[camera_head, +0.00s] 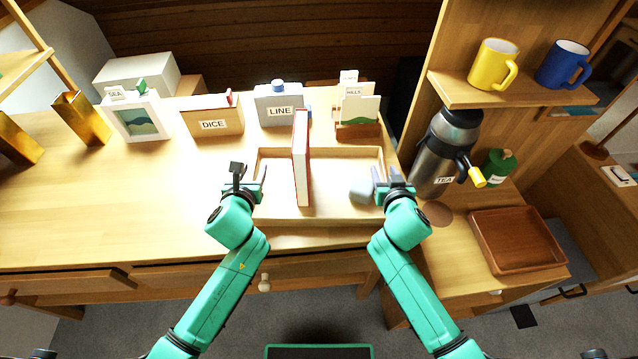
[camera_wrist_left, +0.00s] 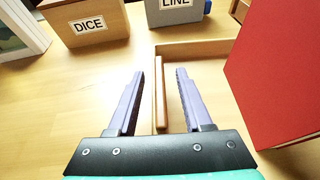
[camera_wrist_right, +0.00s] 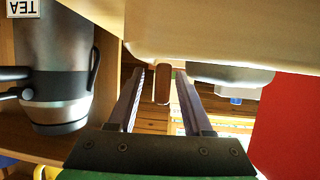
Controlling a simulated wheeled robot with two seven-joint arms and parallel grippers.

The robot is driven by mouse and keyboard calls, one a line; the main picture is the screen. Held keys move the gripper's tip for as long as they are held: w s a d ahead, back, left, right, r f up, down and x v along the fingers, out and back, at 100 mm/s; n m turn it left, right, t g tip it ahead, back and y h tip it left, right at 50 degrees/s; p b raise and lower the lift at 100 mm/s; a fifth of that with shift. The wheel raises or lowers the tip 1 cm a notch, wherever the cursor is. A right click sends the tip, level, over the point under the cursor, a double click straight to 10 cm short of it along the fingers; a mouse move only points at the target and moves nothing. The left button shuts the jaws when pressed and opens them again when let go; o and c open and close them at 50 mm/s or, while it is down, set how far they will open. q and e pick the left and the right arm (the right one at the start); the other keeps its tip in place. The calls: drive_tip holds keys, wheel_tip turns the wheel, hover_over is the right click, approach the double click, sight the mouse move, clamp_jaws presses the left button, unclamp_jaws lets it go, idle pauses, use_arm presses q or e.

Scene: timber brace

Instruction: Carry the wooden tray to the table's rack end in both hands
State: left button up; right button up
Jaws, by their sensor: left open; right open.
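The light wooden tray (camera_head: 335,212) lies on the table in front of me, with low walls. A red-covered book (camera_head: 301,160) stands upright in it, left of centre, and a small grey rounded object (camera_head: 361,191) is near its right wall. My left gripper (camera_head: 250,178) is open at the tray's left side; in the left wrist view the tray's side wall (camera_wrist_left: 160,98) shows between its fingers. My right gripper (camera_head: 389,178) is open at the right side; in the right wrist view a brown wall piece (camera_wrist_right: 162,85) shows between its fingers. Contact cannot be told.
Behind the tray stand the DICE box (camera_head: 212,121), the grey LINE box (camera_head: 279,108) and a card holder (camera_head: 357,128). A TEA flask (camera_head: 440,150) stands close on the right, beside a shelf with mugs. A brown tray (camera_head: 517,241) lies lower right. The table's left part is mostly clear.

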use_arm(q)
clamp_jaws()
use_arm(e)
clamp_jaws()
idle(0.9)
